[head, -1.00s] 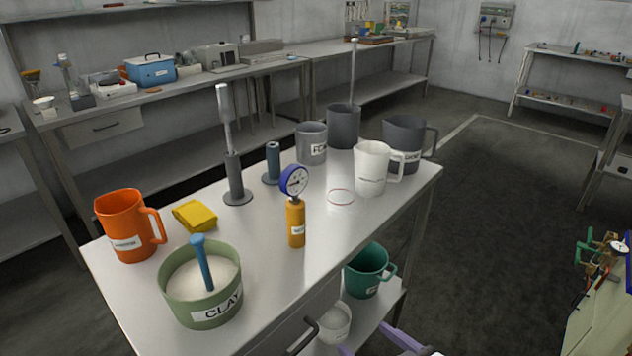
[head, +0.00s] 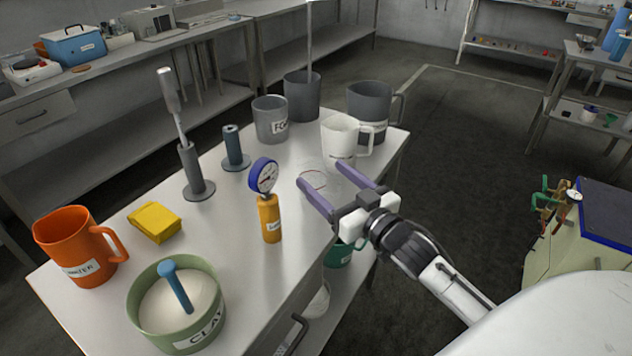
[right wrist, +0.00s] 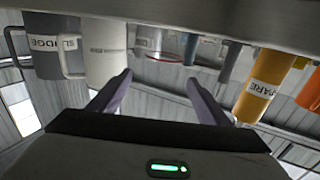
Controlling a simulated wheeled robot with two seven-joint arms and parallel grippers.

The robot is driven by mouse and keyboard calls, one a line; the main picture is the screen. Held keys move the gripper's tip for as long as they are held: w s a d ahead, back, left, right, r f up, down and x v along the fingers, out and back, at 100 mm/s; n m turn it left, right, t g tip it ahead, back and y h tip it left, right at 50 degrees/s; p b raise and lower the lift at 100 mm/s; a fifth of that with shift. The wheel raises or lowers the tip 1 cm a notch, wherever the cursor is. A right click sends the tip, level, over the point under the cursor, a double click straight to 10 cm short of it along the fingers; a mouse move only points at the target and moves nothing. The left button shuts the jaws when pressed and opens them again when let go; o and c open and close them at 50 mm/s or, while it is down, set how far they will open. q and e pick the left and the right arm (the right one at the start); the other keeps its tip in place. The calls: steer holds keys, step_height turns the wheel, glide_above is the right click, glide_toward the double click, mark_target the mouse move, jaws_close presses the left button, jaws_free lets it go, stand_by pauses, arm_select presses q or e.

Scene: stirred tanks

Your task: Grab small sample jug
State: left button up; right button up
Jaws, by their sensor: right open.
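The white jug (head: 342,140), with a handle on its right side, stands upright on the bench toward its far right corner. Its label is too small to read in the head view. In the right wrist view, which is upside down, the white jug (right wrist: 105,52) shows left of the fingers. My right gripper (head: 321,174) is open and empty. Its purple fingers reach over the bench's right edge, on the near side of the white jug and apart from it. My left gripper is not in view.
A dark grey SLUDGE jug (head: 371,108) stands close behind the white one. Grey containers (head: 271,120) stand to its left. A yellow bottle with a gauge (head: 270,220) stands left of my right fingers. A thin ring (head: 311,172) lies flat near the fingertips.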

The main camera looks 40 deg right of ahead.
mark_target(320, 176)
steer(key=w, duration=0.4)
steer(key=shift+w+a, duration=0.1)
steer(key=shift+a, duration=0.1)
steer(key=c, duration=1.2)
